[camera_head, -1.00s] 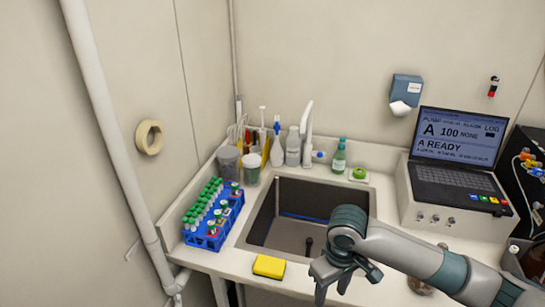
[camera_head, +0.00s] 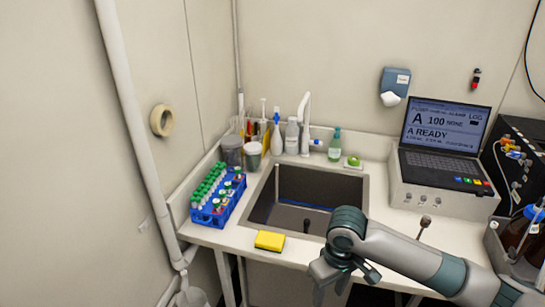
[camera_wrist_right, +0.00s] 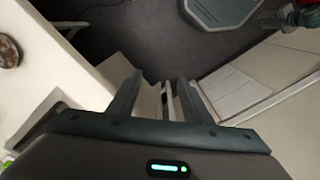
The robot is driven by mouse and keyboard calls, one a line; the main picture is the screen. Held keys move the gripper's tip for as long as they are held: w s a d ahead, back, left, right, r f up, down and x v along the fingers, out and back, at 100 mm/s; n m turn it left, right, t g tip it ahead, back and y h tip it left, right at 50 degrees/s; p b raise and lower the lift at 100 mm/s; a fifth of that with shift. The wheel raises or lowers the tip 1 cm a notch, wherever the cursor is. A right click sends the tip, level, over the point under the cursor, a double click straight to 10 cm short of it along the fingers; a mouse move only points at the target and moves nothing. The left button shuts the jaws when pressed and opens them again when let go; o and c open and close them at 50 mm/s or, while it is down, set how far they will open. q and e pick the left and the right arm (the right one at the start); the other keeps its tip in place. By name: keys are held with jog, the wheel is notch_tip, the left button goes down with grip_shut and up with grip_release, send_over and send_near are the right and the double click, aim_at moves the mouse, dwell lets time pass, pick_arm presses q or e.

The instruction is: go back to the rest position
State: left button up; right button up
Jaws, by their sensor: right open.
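My right gripper (camera_head: 330,284) hangs at the front edge of the counter, below the sink (camera_head: 310,193) in the head view. Its arm comes in from the lower right. In the right wrist view the two fingers (camera_wrist_right: 157,100) stand apart with nothing between them. They point past the counter edge toward the dark floor (camera_wrist_right: 140,35). My left gripper is in neither view.
A yellow sponge (camera_head: 269,240) lies on the counter left of the gripper. A blue rack (camera_head: 215,213) of green-capped tubes stands farther left. Bottles (camera_head: 292,135) stand behind the sink. A laptop (camera_head: 440,140) sits on a white box at right. The air before the counter looks free.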

jog(key=w+a+f+m+t+y+b, duration=0.15)
jog(key=w+f, duration=0.25)
jog(key=f, duration=0.7)
jog(key=w+a+f+m+y+b, duration=0.1)
jog(key=w+f+m+b, duration=0.15)
jog(key=f, duration=0.95)
jog(key=s+d+f+t+b, duration=0.1)
jog(key=s+d+f+b, duration=0.15)
jog(key=f, duration=0.85)
jog(key=s+d+f+t+b, duration=0.1)
jog(key=s+d+f+b, duration=0.2)
jog(key=f, duration=0.7)
jog(key=s+d+f+g+h+b, duration=0.1)
jog(key=s+d+f, duration=0.3)
jog(key=s+f, duration=0.55)
jog(key=s+d+f+h+b, duration=0.1)
jog(key=s+d+f, duration=0.2)
jog(key=s+f, duration=0.7)
jog(key=s+f+b, duration=0.1)
jog(key=s+f, duration=0.2)
jog(key=s, duration=0.9)
jog(key=s+d+f+g+b, duration=0.1)
jog(key=s+f, duration=0.3)
jog(key=s, duration=0.9)
jog(key=shift+s+d+f+n+h+b, duration=0.15)
jog(key=shift+d+n+h+b, duration=0.1)
jog(key=shift+n+h+b, duration=0.15)
